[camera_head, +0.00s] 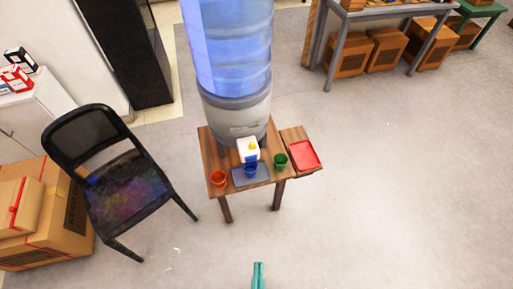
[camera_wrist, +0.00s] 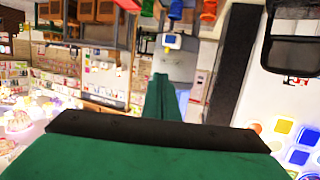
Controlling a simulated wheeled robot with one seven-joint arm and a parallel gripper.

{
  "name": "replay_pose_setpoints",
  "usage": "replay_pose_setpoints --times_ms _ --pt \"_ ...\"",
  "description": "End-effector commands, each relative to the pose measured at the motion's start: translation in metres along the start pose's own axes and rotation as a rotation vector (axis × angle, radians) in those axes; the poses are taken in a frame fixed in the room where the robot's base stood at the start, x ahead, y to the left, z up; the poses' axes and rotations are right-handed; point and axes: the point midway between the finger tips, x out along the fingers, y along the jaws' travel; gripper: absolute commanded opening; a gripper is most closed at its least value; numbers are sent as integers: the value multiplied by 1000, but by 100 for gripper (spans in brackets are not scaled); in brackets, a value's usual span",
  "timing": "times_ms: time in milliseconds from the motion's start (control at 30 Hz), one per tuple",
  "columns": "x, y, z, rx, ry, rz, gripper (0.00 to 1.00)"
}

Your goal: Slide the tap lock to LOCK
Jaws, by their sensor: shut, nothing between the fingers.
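A water dispenser (camera_head: 236,112) with a big blue bottle (camera_head: 230,45) stands on a small wooden table (camera_head: 205,150). On its front is a white tap (camera_head: 246,156) with a small yellow piece (camera_head: 253,146) on top, which may be the lock. The lock's position and any lettering are too small to tell. The white tap also shows, upside down, in the wrist view (camera_wrist: 172,41). My teal gripper (camera_head: 258,268) is shut and empty, low in front of the table and well apart from the tap. Its closed fingers also show in the wrist view (camera_wrist: 160,82).
An orange cup (camera_head: 218,178), a blue cup (camera_head: 250,171) and a green cup (camera_head: 280,160) stand near the tap. A red tray (camera_head: 305,155) lies at the table's right. A black chair (camera_head: 120,190) and cardboard boxes (camera_head: 60,220) stand left. Floor in front and right is clear.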

Motion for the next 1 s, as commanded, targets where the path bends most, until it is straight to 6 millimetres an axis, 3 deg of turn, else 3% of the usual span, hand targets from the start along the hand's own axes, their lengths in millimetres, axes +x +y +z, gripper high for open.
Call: replay_pose_setpoints --times_ms 200,367,500,700,833,1000 --pt "4 3 6 12 -7 5 0" --pt "29 23 40 88 -58 34 0" --pt "69 49 86 215 -131 65 0" --pt "132 79 138 436 -229 82 0" --pt "176 92 158 594 -277 65 0" --pt "235 98 162 812 -318 2 0"
